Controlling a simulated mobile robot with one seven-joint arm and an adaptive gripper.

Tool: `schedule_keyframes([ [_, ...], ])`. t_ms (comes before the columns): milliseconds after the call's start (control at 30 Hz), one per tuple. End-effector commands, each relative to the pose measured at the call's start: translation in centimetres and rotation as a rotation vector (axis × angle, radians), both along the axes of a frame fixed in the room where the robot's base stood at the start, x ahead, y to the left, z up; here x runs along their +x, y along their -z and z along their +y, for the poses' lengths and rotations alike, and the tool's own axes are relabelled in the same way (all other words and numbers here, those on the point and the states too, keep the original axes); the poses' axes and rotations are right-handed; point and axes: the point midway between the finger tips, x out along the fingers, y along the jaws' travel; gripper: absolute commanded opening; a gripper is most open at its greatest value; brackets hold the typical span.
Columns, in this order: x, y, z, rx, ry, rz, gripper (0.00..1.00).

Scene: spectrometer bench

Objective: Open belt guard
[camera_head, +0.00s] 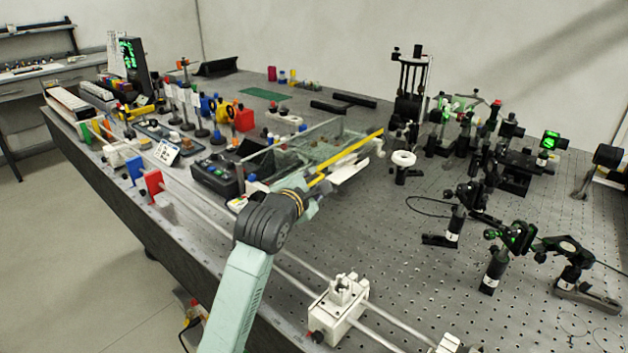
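The belt guard appears to be the clear, greenish box-shaped cover (283,161) with a yellow strip (346,158) along its right edge, near the middle of the bench. I cannot tell for sure whether it is open or shut. My arm reaches up from the bottom of the view, and its dark grey joint (268,222) stands in front of the near end of the cover. The end of my arm, at my gripper (311,203), is close to the near end of the yellow strip. My fingers are too small and covered to make out, and I cannot tell whether they touch the guard.
A black control box (216,175) sits left of the cover. A white ring on a post (403,159) stands to its right. Rails with a white carriage (339,308) run along the front edge. Optical mounts (510,237) crowd the right; coloured parts fill the left. Bare perforated bench (400,265) lies between.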

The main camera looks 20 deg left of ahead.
Motion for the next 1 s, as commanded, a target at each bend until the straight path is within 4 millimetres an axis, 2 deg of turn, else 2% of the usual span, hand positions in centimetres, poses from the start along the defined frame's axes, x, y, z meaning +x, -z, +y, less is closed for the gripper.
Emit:
schedule_keyframes([
  [67,-0.01,0.01,-0.01,0.000,0.000,0.000,0.28],
  [500,-0.04,-0.02,-0.03,0.000,0.001,-0.001,0.00],
  [1000,-0.04,-0.01,-0.04,0.000,0.001,0.000,0.00],
])
